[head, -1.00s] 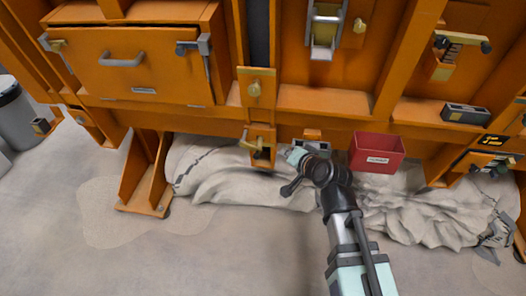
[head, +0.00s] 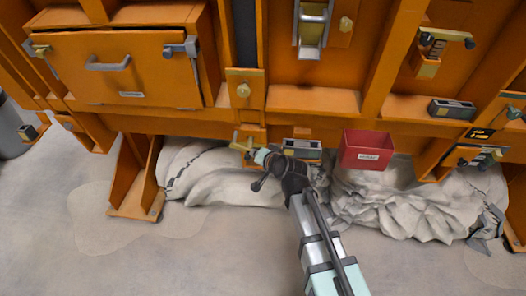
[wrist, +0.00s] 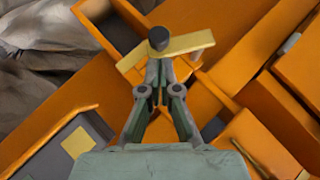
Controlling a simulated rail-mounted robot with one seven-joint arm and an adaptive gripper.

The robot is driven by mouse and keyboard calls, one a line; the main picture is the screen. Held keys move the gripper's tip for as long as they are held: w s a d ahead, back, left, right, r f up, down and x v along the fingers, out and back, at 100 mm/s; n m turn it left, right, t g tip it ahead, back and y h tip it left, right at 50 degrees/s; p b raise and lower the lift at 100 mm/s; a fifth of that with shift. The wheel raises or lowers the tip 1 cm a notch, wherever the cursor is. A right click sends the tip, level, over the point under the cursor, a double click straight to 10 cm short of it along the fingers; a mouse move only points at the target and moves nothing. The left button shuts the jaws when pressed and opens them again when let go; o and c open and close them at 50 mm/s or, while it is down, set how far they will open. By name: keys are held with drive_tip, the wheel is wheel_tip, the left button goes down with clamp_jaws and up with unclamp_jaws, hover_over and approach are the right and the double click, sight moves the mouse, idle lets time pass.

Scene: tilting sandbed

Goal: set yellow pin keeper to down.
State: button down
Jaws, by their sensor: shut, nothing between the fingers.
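A yellow bar (head: 243,147), which looks like the pin keeper, is on a small orange bracket under the front beam, left of centre in the head view. In the wrist view the yellow bar (wrist: 190,44) lies slightly slanted across the top, with a dark round knob (wrist: 158,38) near its middle. My gripper (head: 263,156) is shut and empty, just right of the bar. In the wrist view my fingertips (wrist: 158,66) are together and overlap the bar's lower edge; I cannot tell whether they touch it. The bracket is partly hidden behind my gripper.
A red bin (head: 366,150) hangs right of my gripper, with a grey box (head: 301,150) between them. Pale sandbags (head: 215,178) lie under the frame. A drawer (head: 120,70) is at the upper left and a brass-knobbed plate (head: 243,90) is above the bar. The floor in front is clear.

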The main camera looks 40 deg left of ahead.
drive_tip(key=shift+s+a+f, duration=0.25)
drive_tip(key=shift+a+f, duration=0.05)
drive_tip(key=shift+f, duration=0.1)
drive_tip(key=shift+s+a+f+b, duration=0.15)
drive_tip(key=shift+a+f+b, duration=0.05)
drive_tip(key=shift+f+b, duration=0.75)
